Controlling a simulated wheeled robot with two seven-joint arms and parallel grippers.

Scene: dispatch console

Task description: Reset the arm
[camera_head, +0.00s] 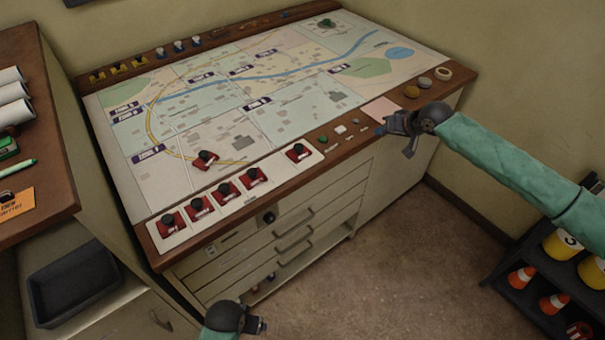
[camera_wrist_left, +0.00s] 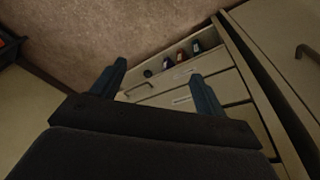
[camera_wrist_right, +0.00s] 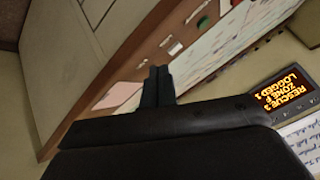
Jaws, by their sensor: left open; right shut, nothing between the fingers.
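My right gripper (camera_head: 383,129) is at the right end of the console's front edge, over or beside the wooden rim; I cannot tell whether it touches. In the right wrist view its two fingers (camera_wrist_right: 158,78) are together, with nothing between them. My left gripper (camera_head: 262,325) is low in front of the drawers at the bottom of the head view. In the left wrist view its fingers (camera_wrist_left: 157,84) are apart and empty. The console's map board (camera_head: 300,125) carries a red piece with a black knob (camera_head: 205,159) and a green piece (camera_head: 326,23).
Several red knobbed pieces (camera_head: 226,190) stand along the front strip. A display (camera_wrist_right: 286,90) shows amber text, upside down. A side desk (camera_head: 45,160) is at left. A dark shelf (camera_head: 522,300) with cones and yellow cans is at right. Floor between is clear.

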